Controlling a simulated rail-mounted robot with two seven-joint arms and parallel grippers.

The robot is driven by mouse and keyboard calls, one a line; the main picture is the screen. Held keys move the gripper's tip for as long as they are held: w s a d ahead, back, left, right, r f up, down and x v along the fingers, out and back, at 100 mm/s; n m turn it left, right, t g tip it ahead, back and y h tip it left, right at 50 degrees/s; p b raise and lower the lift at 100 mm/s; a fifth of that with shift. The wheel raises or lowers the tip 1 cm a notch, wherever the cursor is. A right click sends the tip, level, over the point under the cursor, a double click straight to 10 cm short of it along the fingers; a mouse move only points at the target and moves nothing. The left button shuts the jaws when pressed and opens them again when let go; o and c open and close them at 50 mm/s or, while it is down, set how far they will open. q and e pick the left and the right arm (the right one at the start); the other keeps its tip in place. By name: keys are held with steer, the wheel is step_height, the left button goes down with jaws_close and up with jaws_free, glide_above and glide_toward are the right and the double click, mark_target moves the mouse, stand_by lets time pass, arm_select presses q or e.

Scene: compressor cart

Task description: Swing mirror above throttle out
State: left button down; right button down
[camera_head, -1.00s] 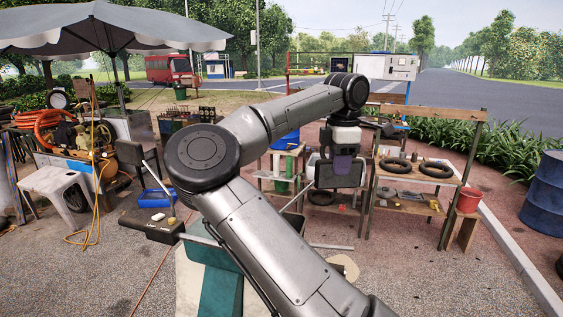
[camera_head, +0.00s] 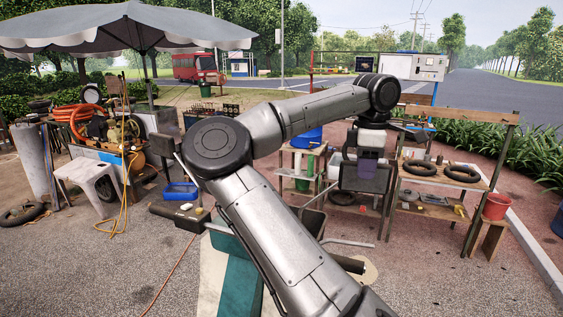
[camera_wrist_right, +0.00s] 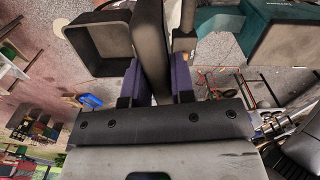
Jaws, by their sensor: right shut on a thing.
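My right arm reaches across the head view, and my right gripper (camera_head: 368,165) hangs down with purple fingers. It is shut on a dark, flat mirror (camera_head: 350,179). In the right wrist view the mirror (camera_wrist_right: 152,40) stands edge-on between the two fingers of the gripper (camera_wrist_right: 156,80). A black grip (camera_head: 347,264), probably the throttle, shows below the mirror beside my forearm; the arm hides much of the handlebar. A second dark mirror (camera_head: 161,146) stands on a stalk at the left. My left gripper is not in view.
Behind the mirror stands a wooden rack (camera_head: 450,184) with black tyres. A red bucket (camera_head: 496,206) is to its right. At the left are a white stool (camera_head: 86,173) and a compressor cart with orange hose (camera_head: 80,118). Open ground lies at the lower right.

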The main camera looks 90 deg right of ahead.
steer(key=c, duration=1)
jaws_free()
steer(key=shift+o, duration=0.2)
steer(key=shift+r, duration=0.1)
steer(key=shift+r, duration=0.3)
step_height(320, 180, up, 13)
steer(key=shift+p, duration=0.35)
